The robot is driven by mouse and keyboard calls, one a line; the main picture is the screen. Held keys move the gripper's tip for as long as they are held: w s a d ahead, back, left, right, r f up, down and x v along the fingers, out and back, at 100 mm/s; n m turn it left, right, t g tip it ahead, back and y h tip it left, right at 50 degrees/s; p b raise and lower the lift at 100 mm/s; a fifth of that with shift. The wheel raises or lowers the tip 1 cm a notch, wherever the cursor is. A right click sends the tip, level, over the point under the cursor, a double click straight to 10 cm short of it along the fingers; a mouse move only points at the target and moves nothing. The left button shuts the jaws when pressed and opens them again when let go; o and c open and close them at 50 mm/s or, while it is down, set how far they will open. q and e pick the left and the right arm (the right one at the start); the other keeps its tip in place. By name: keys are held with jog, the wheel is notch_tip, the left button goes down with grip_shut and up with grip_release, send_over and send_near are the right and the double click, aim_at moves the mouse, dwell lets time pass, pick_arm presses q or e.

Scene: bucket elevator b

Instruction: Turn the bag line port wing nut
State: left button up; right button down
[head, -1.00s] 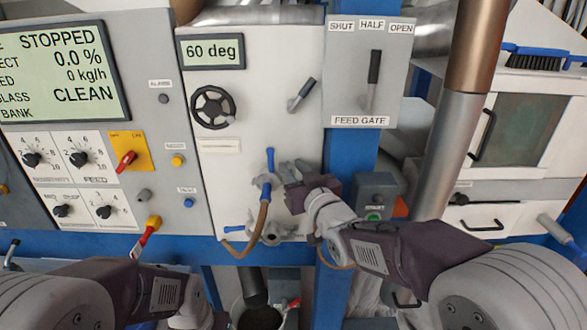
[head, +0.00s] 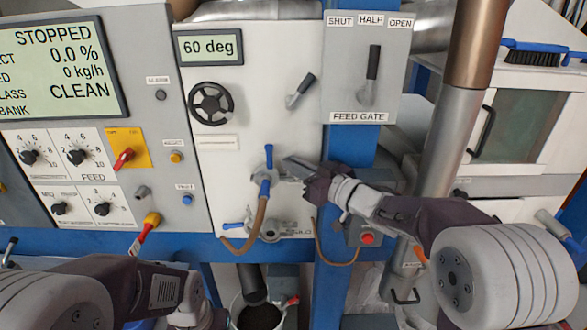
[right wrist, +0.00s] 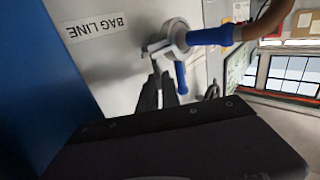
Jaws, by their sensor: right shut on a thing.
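The bag line port (head: 268,180) is a grey metal fitting on the white panel. A blue lever (head: 269,156) stands up from it, and a brown hose (head: 258,217) with a blue cuff hangs below. In the right wrist view the port (right wrist: 178,38) shows beside the BAG LINE label (right wrist: 95,26). My right gripper (head: 289,167) reaches the port from the right; in the wrist view its dark fingers (right wrist: 162,88) are shut on the grey wing nut (right wrist: 157,46), which they partly hide. My left arm lies low at the left; its fingertips are not clear.
A second port (head: 270,230) with a blue lever sits below on the panel. A blue post (head: 338,235) and a box with a red button (head: 367,239) stand at the right. A bucket (head: 262,315) is below. A feed gate lever (head: 371,75) is above.

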jog(key=shift+r, duration=0.1)
jog(key=c, duration=1.6)
grip_release()
jog(key=shift+o, duration=0.2)
